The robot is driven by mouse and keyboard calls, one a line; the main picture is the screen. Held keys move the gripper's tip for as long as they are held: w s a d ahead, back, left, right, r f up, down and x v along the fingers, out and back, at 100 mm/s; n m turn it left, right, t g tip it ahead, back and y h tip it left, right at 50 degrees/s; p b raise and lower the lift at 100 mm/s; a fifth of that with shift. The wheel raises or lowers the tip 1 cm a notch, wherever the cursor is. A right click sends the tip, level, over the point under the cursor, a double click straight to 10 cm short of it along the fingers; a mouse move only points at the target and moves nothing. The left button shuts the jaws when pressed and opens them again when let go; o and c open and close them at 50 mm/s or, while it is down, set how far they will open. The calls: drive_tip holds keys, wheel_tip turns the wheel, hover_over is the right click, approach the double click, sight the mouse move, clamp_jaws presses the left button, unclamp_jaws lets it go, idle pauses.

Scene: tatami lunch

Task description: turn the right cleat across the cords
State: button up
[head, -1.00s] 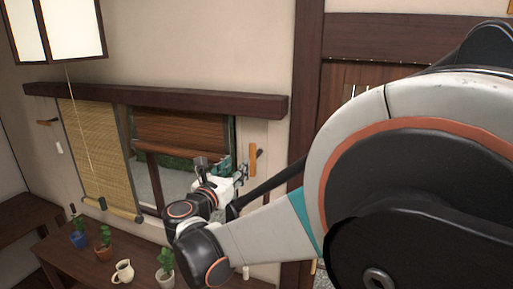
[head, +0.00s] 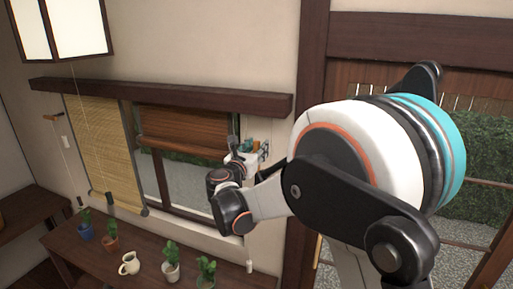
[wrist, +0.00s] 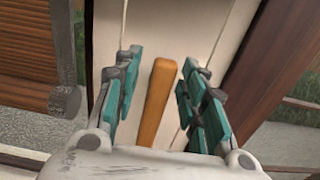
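The right cleat (wrist: 157,103) is an orange-brown wooden bar on the pale wall post, standing nearly upright in the wrist view with a slight lean. Two thin cords (wrist: 215,42) run down the post, one on either side of the cleat. My gripper (wrist: 160,90) is open, with one teal-padded finger left of the cleat and the other right of it. A gap shows between the cleat and each finger. In the head view my gripper (head: 254,147) is at the wall right of the window, and it mostly hides the cleat.
A brown slatted blind (head: 187,130) hangs in the window left of my gripper. A pale bamboo blind (head: 105,150) and the left cleat (head: 52,117) are farther left. Below stands a dark table (head: 150,245) with potted plants (head: 171,262) and a cream jug (head: 129,264).

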clamp_jaws()
drive_tip(key=shift+d+m+b, duration=0.1)
drive_tip(key=shift+m+b, duration=0.2)
drive_tip(key=shift+b, duration=0.05)
drive_tip(key=d+f+m+b, duration=0.1)
drive_tip(key=m+b, duration=0.2)
drive_tip(key=m, duration=0.2)
drive_tip(key=s+d+f+m+b, duration=0.1)
drive_tip(key=m+b, duration=0.3)
drive_tip(key=m, duration=0.2)
drive_tip(key=d+f+m+b, duration=0.1)
drive_tip(key=m+b, duration=0.3)
drive_tip(key=m, duration=0.2)
drive_tip(key=shift+s+d+f, duration=0.15)
drive_tip(key=shift+d+f, duration=0.05)
drive_tip(key=shift+f, duration=0.2)
drive_tip(key=shift+m, duration=0.3)
